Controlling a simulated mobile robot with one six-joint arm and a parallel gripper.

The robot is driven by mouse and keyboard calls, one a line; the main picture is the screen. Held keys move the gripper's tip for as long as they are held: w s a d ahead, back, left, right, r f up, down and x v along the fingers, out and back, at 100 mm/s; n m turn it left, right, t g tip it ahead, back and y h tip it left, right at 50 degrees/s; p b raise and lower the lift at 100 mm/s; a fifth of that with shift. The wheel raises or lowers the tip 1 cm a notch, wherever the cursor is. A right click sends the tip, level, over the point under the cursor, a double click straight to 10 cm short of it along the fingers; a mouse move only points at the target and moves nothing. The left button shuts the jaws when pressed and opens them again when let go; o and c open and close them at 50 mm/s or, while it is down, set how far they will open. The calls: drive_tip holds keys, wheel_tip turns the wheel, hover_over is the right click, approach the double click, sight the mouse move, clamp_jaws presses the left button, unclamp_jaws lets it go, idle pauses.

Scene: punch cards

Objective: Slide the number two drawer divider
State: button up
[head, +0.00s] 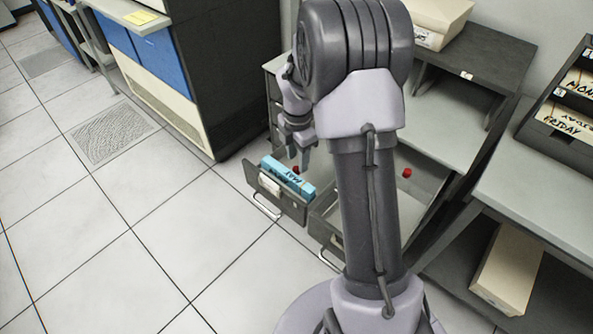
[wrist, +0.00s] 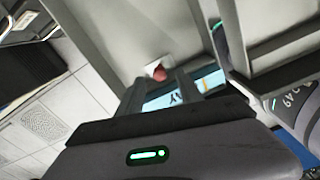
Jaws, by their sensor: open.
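Two pulled-out drawers show in the head view. The left drawer (head: 291,209) holds a blue block of cards (head: 283,176) near its front, with a small red knob (head: 296,169) just behind. The right drawer (head: 327,231) is partly hidden by my arm, and another red knob (head: 407,173) shows inside it. I cannot read a number on either drawer. My gripper (head: 300,158) is open above the left drawer, close to its red knob. In the wrist view, the red knob (wrist: 159,73) on a pale divider appears between or just beyond my fingertips (wrist: 161,80). Contact cannot be told.
A dark cabinet with blue panels (head: 160,55) stands to the left. At right, a grey table (head: 555,215) bears a dark card rack (head: 550,133), with a beige box (head: 508,270) below. Tiled floor in front of the drawers is clear.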

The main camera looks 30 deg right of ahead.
sight(297, 167)
wheel_tip(297, 167, down, 3)
drive_tip(key=shift+f+b, duration=0.15)
drive_tip(key=shift+b, duration=0.25)
drive_tip(key=shift+c, duration=0.2)
clamp_jaws()
idle(1.0)
